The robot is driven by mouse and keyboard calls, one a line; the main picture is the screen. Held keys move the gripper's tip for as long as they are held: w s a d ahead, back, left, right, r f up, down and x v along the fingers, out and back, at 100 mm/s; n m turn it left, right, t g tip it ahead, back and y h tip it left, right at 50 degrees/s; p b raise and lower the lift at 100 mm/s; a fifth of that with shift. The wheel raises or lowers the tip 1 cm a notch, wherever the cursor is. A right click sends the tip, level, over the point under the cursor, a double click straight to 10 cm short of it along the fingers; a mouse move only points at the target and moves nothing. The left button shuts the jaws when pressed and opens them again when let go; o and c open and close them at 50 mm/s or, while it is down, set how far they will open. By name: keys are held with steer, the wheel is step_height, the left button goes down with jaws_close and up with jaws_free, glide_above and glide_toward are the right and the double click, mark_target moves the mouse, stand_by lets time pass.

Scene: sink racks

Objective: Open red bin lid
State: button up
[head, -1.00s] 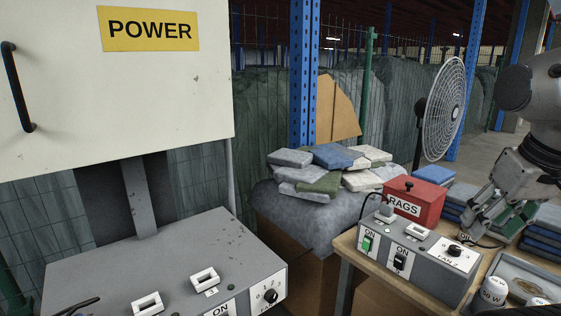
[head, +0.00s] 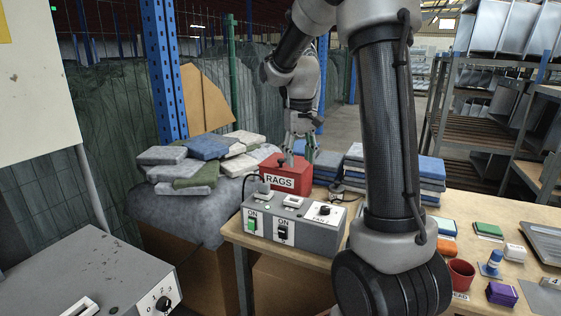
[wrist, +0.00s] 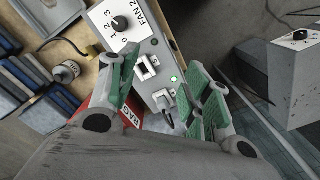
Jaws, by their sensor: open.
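The red bin (head: 303,184), labelled RAGS, stands on the wooden table behind the grey switch box. Part of the red bin (wrist: 101,96) shows there behind the left finger.
The grey switch box (head: 318,240) with a FAN 2 dial sits right in front of the bin, with a cable beside it. Blue folded stacks (head: 419,180) stand to the right. Folded cloths (head: 205,160) are heaped to the left. Small items, including a red cup (head: 460,275), lie at the right.

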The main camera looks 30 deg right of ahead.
mark_target(281, 159)
steer(key=shift+g, duration=0.3)
steer(key=w+d+f, duration=0.2)
steer(key=w+f, duration=0.2)
steer(key=w, duration=0.4)
steer(key=w+d+f, duration=0.3)
steer(key=w+f, duration=0.1)
steer(key=w, duration=0.4)
steer(key=w+d+f, duration=0.2)
steer(key=w+f, duration=0.2)
steer(key=w, duration=0.5)
steer(key=shift+d, duration=0.3)
steer(key=shift+w+d+r, duration=0.15)
steer(key=shift+w+r, duration=0.6)
steer(key=shift+w, duration=0.2)
steer(key=shift+t, duration=0.6)
steer(key=r, duration=0.1)
steer(key=w+r, duration=0.1)
steer(key=r, duration=0.3)
steer(key=shift+w+d, duration=0.15)
steer(key=shift+w, duration=0.2)
steer(key=f, duration=0.6)
steer(key=shift+s+f, duration=0.35)
steer(key=shift+f, duration=0.65)
jaws_close()
